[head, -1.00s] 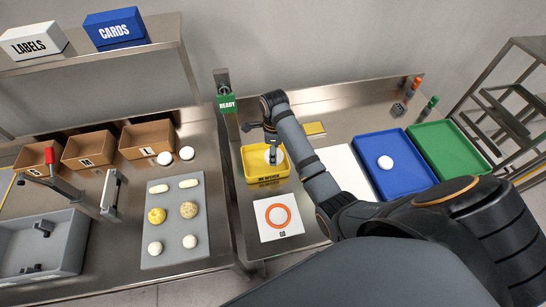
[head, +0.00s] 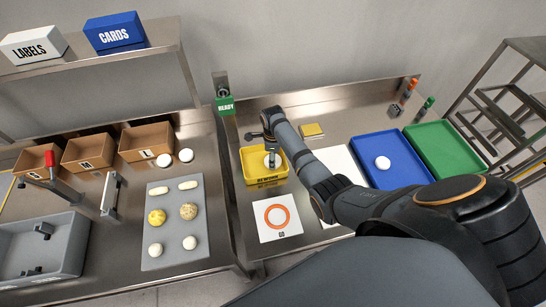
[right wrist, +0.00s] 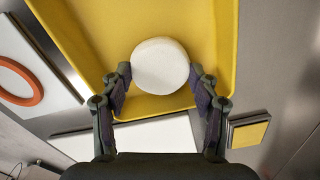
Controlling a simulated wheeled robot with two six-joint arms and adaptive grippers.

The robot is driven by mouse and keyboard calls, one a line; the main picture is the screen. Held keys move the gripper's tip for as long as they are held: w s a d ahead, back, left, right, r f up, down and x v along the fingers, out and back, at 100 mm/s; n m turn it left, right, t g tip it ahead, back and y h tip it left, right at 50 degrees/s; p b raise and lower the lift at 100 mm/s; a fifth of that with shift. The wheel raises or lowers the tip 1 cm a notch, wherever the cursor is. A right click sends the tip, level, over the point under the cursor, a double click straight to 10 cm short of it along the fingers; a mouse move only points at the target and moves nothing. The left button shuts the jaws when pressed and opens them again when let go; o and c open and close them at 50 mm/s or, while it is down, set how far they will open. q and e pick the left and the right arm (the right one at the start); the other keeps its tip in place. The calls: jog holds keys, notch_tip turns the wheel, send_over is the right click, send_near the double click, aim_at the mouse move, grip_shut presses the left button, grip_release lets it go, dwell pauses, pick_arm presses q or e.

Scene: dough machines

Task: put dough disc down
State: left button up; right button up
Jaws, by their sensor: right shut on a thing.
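A round white dough disc (right wrist: 160,62) is held between the two fingertips of my right gripper (right wrist: 160,76) in the right wrist view. In the head view my right gripper (head: 271,158) is over the yellow rework tray (head: 250,178), with the disc partly hidden by it. The right wrist view shows the yellow tray's floor (right wrist: 205,25) behind the disc. I cannot tell whether the disc touches the floor. My left gripper is not in view.
A white card with an orange ring (head: 267,232) lies in front of the yellow tray. A blue tray (head: 400,178) with one white disc and a green tray (head: 450,150) are to the right. A grey board (head: 160,220) with several dough pieces is at left.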

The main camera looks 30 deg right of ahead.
jog(key=shift+f, duration=0.15)
jog(key=o, duration=1.1)
notch_tip(320, 180, up, 12)
jog(key=b, duration=0.1)
